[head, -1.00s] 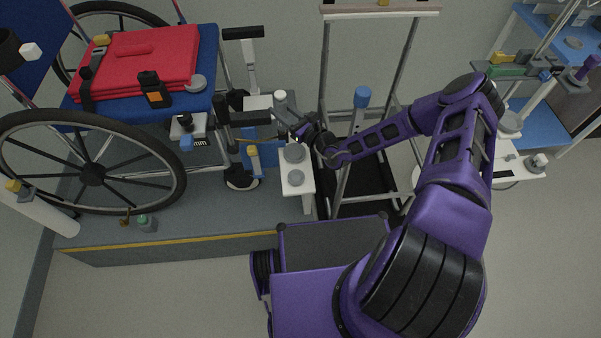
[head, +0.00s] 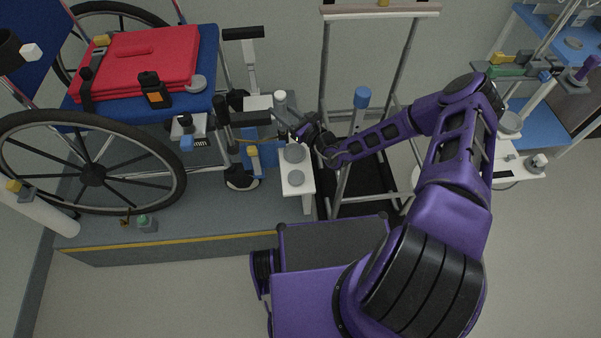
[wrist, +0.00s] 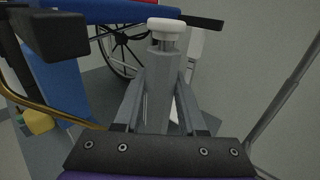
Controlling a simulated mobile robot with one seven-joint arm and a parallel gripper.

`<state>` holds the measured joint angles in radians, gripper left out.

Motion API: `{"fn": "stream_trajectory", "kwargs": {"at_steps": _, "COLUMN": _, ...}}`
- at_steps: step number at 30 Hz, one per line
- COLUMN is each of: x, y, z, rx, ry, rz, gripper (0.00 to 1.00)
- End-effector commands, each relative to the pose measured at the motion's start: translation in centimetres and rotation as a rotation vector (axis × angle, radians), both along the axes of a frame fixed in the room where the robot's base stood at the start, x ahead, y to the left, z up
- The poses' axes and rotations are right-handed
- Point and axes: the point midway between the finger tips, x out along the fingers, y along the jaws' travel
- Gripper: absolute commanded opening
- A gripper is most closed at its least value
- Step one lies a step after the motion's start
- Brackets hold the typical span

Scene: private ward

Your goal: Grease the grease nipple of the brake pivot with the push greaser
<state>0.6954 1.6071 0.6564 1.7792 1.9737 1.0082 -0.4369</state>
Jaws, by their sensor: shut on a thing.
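My gripper (head: 287,117) is shut on an upright grey body with a white cap, which looks like the push greaser (wrist: 163,72). In the head view its white cap (head: 280,96) shows above the fingers, beside the wheelchair's front. Its lower end is hidden behind the fingers and the gripper in the wrist view. The wheelchair (head: 92,174) stands on the left. A small white bracket with a black knob (head: 186,124) sits by its frame; I cannot tell whether this is the brake pivot. I cannot make out a grease nipple.
A black padded handle (head: 246,118) is close left of the greaser; a dark block (wrist: 50,35) looms in the wrist view. A white stand with grey discs (head: 297,180) is just below my gripper. The platform's front (head: 190,220) has free room.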

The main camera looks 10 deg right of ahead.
Motion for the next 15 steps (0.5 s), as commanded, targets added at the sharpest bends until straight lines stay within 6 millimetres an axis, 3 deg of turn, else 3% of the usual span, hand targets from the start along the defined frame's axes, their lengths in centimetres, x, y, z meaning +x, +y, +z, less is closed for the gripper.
{"fn": "stream_trajectory", "kwargs": {"at_steps": 15, "x": 0.1, "y": 0.0, "z": 2.9, "rx": 0.001, "ry": -0.003, "rz": 0.000, "gripper": 0.00}}
